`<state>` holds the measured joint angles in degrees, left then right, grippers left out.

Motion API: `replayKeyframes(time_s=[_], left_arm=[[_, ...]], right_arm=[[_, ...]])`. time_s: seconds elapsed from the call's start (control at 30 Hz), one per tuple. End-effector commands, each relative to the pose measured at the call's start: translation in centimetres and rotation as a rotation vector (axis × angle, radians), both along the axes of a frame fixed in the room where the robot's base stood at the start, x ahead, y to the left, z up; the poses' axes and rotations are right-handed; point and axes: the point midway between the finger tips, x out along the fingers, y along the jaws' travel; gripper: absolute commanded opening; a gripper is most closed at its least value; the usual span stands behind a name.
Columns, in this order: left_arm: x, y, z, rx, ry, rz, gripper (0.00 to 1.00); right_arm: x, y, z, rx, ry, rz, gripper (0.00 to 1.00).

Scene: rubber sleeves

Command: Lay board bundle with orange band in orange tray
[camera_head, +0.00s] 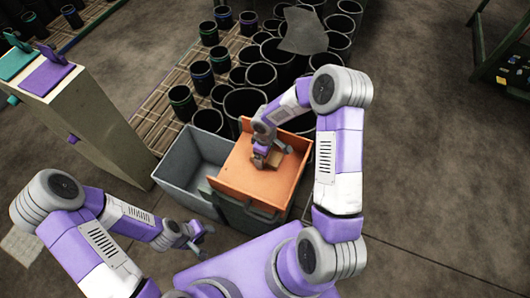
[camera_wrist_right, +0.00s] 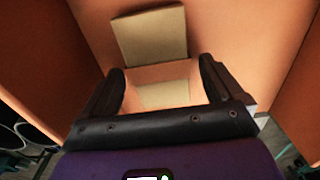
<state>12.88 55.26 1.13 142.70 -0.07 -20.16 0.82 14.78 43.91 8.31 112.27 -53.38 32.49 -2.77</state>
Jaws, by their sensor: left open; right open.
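The orange tray (camera_head: 238,185) stands in front of me, next to a grey bin. A tan board bundle (camera_head: 274,158) lies on the tray's floor, partly hidden by my right gripper (camera_head: 264,154). In the right wrist view, a tan block (camera_wrist_right: 150,36) lies on the orange floor beyond the fingertips. My right gripper (camera_wrist_right: 162,72) is open, with a pale tan patch also showing between its fingers. I cannot tell whether both tan areas are one bundle or make out its band. My left gripper (camera_head: 202,240) is open and empty, low in front of the grey bin.
The grey bin (camera_head: 177,178) adjoins the tray's left side. Several dark cylinders (camera_head: 245,103) stand on slatted pallets behind. A tall beige cabinet (camera_head: 92,118) stands at left, and a green-framed rack (camera_head: 497,75) at far right.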

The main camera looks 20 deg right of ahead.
Motion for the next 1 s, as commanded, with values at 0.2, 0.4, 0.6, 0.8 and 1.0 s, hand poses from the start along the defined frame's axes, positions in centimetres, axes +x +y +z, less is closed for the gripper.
replayKeyframes(time_s=[0.2,0.4,0.6,0.8,1.0], left_arm=[[0.0,0.0,1.4,0.0,0.0,0.0,0.44],[0.0,0.0,3.0,0.0,0.0,0.0,0.44],[0.0,0.0,4.0,0.0,0.0,0.0,0.44],[0.0,0.0,4.3,0.0,0.0,0.0,0.44],[0.0,0.0,4.3,0.0,0.0,0.0,0.44]], right_arm=[[0.1,0.0,3.1,0.0,-0.004,0.0,0.94],[0.1,0.0,7.7,-0.001,-0.003,0.0,0.94],[0.1,0.0,11.0,0.0,-0.003,0.0,0.94],[0.0,0.0,12.2,0.0,0.0,0.0,0.94],[0.0,0.0,12.3,0.0,0.0,0.0,0.94]])
